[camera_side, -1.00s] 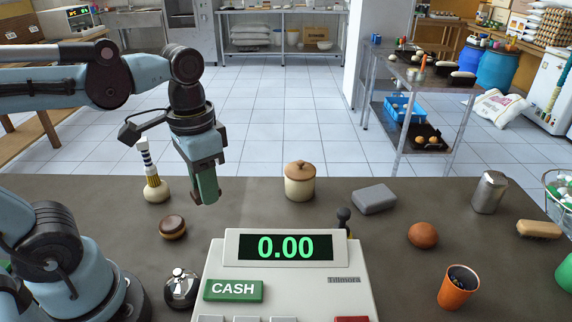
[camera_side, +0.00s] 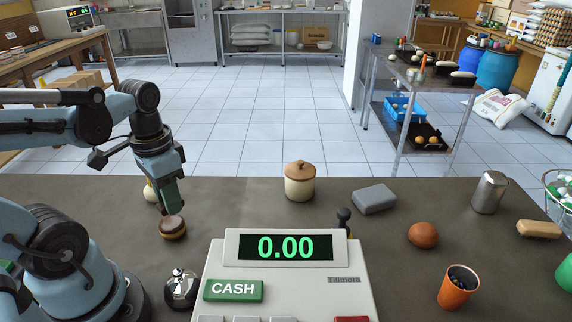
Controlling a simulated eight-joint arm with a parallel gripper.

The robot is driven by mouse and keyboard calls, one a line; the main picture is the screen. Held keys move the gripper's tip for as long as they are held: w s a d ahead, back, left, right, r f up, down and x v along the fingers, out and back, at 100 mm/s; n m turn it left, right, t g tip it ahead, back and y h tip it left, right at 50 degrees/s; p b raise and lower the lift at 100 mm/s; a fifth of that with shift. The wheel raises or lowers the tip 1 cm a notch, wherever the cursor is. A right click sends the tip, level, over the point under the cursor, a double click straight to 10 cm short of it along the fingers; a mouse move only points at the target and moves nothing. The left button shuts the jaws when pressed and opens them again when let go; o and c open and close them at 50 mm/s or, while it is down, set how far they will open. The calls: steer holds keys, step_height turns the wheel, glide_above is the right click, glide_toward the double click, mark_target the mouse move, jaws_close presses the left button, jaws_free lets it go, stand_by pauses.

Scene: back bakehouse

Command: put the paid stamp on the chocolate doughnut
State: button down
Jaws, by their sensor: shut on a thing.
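The chocolate doughnut (camera_side: 173,232), brown-topped with a paler band round its side, lies on the dark counter left of the till. My gripper (camera_side: 169,188) points down right above it and is shut on a green block (camera_side: 174,198), which looks like the paid stamp; no lettering shows on it. The block's underside is hidden.
The till (camera_side: 290,275) stands right of the doughnut, a silver bell (camera_side: 181,288) in front of it. A pale round-based item (camera_side: 150,192) is partly hidden behind my gripper. A lidded jar (camera_side: 300,183) and a grey block (camera_side: 374,199) stand farther right. Bare counter lies between doughnut and jar.

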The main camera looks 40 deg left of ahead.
mark_target(171, 221)
steer(key=a+f, duration=0.1)
steer(key=a, duration=0.1)
steer(key=a+f, duration=0.1)
steer(key=a, duration=0.1)
steer(key=shift+w+f, duration=0.1)
steer(key=shift+f, duration=2.1)
steer(key=shift+f, duration=0.15)
steer(key=c, duration=0.8)
jaws_free()
steer(key=shift+c, duration=0.2)
steer(key=shift+r, duration=6.1)
steer(key=w+d+f+t, duration=0.2)
steer(key=w+d+t, duration=0.5)
steer(key=w+d, duration=0.3)
steer(key=shift+d, duration=0.4)
